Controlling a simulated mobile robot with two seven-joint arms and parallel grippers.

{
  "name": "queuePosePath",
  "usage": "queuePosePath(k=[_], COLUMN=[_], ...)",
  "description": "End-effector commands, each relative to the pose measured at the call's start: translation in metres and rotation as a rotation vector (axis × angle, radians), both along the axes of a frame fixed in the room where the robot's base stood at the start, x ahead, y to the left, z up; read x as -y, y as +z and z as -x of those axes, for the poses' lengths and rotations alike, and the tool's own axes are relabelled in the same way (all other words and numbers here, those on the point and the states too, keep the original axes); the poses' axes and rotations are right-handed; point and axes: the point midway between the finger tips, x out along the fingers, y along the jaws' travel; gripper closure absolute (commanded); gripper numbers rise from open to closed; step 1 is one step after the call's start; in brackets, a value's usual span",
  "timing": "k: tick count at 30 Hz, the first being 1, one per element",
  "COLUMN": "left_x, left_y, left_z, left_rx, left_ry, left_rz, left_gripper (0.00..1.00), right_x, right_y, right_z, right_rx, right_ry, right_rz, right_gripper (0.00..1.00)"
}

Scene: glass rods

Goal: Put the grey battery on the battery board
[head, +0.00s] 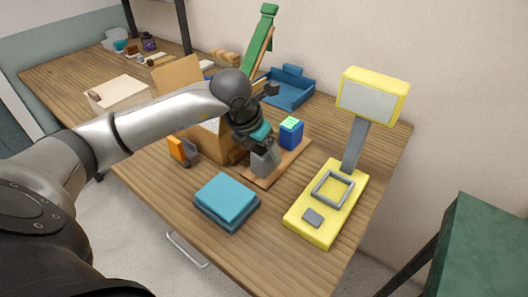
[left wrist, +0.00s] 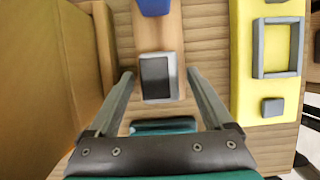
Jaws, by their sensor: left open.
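The grey battery (head: 262,164) stands upright at the near end of the wooden battery board (head: 286,166). In the left wrist view the battery (left wrist: 158,78) shows from above, over the board's strip (left wrist: 158,35). A blue battery with a green top (head: 291,134) stands farther along the board. My left gripper (head: 264,147) is over the grey battery. In the left wrist view its open fingers (left wrist: 160,74) are on either side of the battery, with gaps visible on both sides. My right gripper is not in view.
A yellow scale-like device (head: 318,222) with a raised display stands to the right. Stacked teal blocks (head: 227,200) lie in front. An open cardboard box (head: 181,75) is close on the left, with an orange and grey item (head: 184,150) beside it. A blue tray (head: 291,91) is behind.

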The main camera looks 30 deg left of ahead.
Motion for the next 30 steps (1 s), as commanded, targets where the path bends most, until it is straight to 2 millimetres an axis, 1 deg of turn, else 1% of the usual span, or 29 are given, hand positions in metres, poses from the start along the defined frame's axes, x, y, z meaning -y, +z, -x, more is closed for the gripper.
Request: queuePosePath(k=[1, 6, 9, 12, 15, 18, 30], left_x=[-0.001, -0.002, -0.003, -0.003, -0.003, -0.003, -0.003], left_y=[0.013, 0.049, 0.067, 0.080, 0.088, 0.093, 0.093], left_z=[0.005, 0.019, 0.027, 0.032, 0.037, 0.039, 0.039], left_rx=[0.002, 0.002, 0.002, 0.002, -0.001, -0.002, -0.002], left_ry=[-0.002, -0.002, -0.001, -0.001, 0.001, 0.000, 0.000], left_rz=[-0.004, -0.004, -0.002, -0.001, -0.002, -0.001, 0.000], left_gripper=[0.15, 0.15, 0.15, 0.15, 0.15, 0.15, 0.15], right_x=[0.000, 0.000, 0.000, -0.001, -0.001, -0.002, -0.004], right_y=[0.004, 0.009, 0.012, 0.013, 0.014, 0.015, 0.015], right_z=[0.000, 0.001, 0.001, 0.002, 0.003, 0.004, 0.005], right_rx=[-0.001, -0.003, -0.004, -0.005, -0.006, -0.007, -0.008], right_ry=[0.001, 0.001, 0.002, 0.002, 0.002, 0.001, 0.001], right_rz=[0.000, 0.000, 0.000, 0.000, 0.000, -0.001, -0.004], right_gripper=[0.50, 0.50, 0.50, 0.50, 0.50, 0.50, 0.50])
